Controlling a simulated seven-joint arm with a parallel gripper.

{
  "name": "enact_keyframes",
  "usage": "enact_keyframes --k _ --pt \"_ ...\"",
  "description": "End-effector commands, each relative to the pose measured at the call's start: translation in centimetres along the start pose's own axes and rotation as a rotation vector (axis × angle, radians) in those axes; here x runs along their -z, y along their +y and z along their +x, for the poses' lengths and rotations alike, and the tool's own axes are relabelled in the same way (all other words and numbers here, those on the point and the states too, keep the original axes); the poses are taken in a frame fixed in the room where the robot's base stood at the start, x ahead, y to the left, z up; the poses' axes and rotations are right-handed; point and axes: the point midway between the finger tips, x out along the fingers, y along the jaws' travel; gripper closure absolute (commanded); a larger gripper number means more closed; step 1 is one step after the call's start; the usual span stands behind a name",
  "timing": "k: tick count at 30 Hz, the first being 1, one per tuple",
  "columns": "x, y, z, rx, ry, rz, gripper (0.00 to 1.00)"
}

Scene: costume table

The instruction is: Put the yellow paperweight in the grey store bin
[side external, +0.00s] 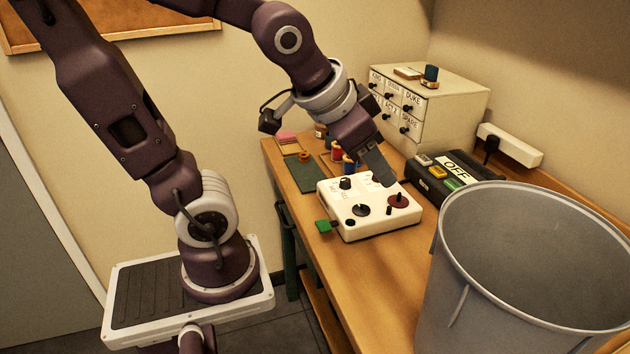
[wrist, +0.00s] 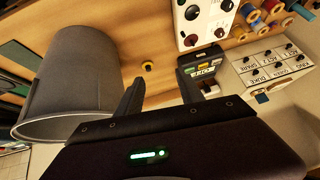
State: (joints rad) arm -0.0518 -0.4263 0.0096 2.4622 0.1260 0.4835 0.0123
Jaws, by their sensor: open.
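A small yellow thing with a dark part, apparently the yellow paperweight (wrist: 148,67), sits on the wooden table in the wrist view, between the bin and the black switch box. I cannot make it out in the side view, where the bin may hide it. The large round grey bin (side external: 470,290) stands at the front right with its mouth up; its outer wall (wrist: 75,80) shows at the left in the wrist view. My gripper (side external: 380,174) is open and empty, above or beside the white control box. Its two fingers (wrist: 160,85) show apart in the wrist view.
The white control box (side external: 365,222) with knobs stands mid-table, with a black switch box marked OFF (side external: 432,184) beside it. A cream drawer cabinet (side external: 455,110) and a power strip (side external: 510,145) are at the back. Spools (side external: 337,152) lie beyond the control box.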

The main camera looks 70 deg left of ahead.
Motion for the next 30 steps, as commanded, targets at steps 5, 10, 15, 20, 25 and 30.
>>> enact_keyframes --k 5,10,15,20,25,30 --pt "-6.7 2.5 -5.8 -0.078 -0.096 -0.059 0.55" --pt "-8.3 3.1 -6.8 -0.099 -0.128 -0.068 0.28" --pt "-8.3 3.0 -6.7 -0.097 -0.128 -0.067 0.28" --pt "-8.0 3.0 -6.7 -0.1 -0.131 -0.059 0.28" --pt "-1.2 2.9 -5.4 -0.179 -0.201 0.137 0.28" --pt "8.6 2.5 1.9 -0.299 -0.286 0.5 0.28"
